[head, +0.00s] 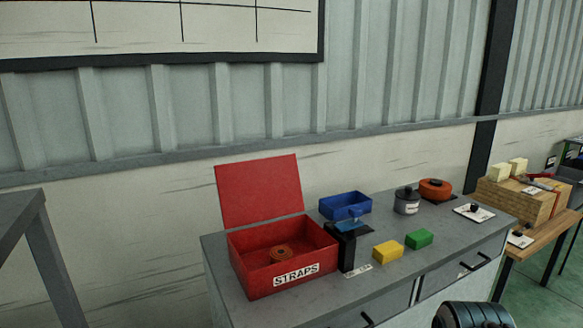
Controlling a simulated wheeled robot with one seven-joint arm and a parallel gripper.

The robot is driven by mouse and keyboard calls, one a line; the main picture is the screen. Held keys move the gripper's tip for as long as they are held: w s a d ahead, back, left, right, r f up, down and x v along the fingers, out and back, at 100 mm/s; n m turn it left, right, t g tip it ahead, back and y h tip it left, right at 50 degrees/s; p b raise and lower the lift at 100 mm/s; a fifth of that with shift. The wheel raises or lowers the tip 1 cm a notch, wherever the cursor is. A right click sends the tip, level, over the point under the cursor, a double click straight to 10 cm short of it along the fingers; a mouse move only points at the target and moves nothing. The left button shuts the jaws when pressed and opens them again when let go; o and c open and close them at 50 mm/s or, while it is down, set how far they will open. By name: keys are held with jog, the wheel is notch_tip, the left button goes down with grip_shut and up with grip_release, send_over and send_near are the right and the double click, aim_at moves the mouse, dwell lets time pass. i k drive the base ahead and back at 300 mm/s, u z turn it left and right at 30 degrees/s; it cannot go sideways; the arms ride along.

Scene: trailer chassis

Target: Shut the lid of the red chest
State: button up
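The red chest (252,278) stands on the left part of a grey cabinet top, with a white "STRAPS" label on its front. Its red lid (259,190) is open, standing nearly upright at the back edge. A dark rounded part, likely of my arm, shows at the bottom right edge, in front of the cabinet. My gripper's fingers are not visible.
Right of the chest are a black stand with a blue top (347,243), a blue bin (345,206), yellow (388,252) and green (419,239) blocks, a grey canister (407,202) and an orange round item (435,189). A wooden crate (515,201) stands farther right.

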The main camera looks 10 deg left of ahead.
aim_at(253, 191)
jog(key=z, duration=2.5)
jog(key=k, duration=1.4)
jog(key=u, duration=2.55)
